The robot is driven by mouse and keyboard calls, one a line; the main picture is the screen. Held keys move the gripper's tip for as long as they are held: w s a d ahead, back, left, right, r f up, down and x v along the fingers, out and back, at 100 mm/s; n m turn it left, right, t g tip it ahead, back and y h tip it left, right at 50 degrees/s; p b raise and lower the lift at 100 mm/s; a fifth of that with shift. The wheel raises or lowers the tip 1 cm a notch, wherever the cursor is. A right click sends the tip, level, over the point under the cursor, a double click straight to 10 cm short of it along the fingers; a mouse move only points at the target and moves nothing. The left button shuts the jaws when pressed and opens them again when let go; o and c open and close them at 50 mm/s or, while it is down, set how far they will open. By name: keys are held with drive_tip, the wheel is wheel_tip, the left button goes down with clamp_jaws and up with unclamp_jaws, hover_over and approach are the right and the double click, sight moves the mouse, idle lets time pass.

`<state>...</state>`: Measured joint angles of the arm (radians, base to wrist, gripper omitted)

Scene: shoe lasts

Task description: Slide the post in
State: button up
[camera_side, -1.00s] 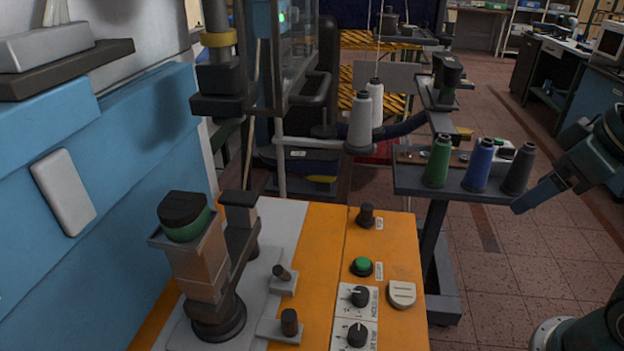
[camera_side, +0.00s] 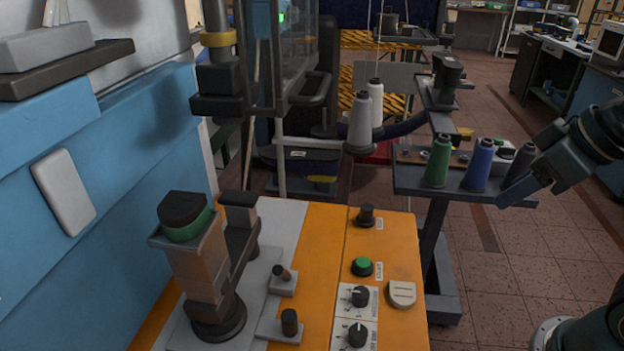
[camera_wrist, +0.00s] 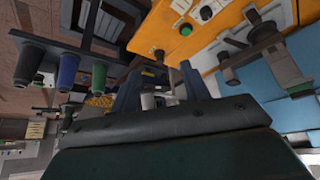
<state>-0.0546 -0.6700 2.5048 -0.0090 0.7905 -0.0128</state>
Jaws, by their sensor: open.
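A stout upright post (camera_side: 198,262) with a black top and green band stands on a grey plate (camera_side: 258,268) at the machine's left. A dark arm with a flat block on top (camera_side: 240,215) stands right beside it. I cannot tell which part is the post of the task. The same assembly shows in the wrist view (camera_wrist: 280,62) at upper right. My gripper (camera_side: 512,192) is at the right of the side view, well away from the post, its finger in front of the dark spool. In the wrist view my gripper (camera_wrist: 160,78) is open, with nothing seen between its fingers.
A grey shelf (camera_side: 410,182) carries green (camera_side: 438,160), blue (camera_side: 478,165) and dark (camera_side: 520,158) thread spools near my gripper. The orange table (camera_side: 315,235) has a green button (camera_side: 362,267), knobs and short pegs. A blue cabinet (camera_side: 120,180) bounds the left.

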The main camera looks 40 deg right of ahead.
drive_tip(key=w+a+f+n+y, duration=0.1)
drive_tip(key=w+a+f+n, duration=0.2)
drive_tip(key=w+a, duration=0.3)
drive_tip(key=n+y, duration=0.5)
approach(293, 316)
drive_tip(key=shift+s+d+r, duration=0.25)
drive_tip(key=shift+s+r, duration=0.05)
drive_tip(key=shift+s, duration=0.1)
drive_tip(key=shift+w+x, duration=0.2)
drive_tip(key=shift+x, duration=6.7)
drive_tip(key=shift+r, duration=0.1)
clamp_jaws()
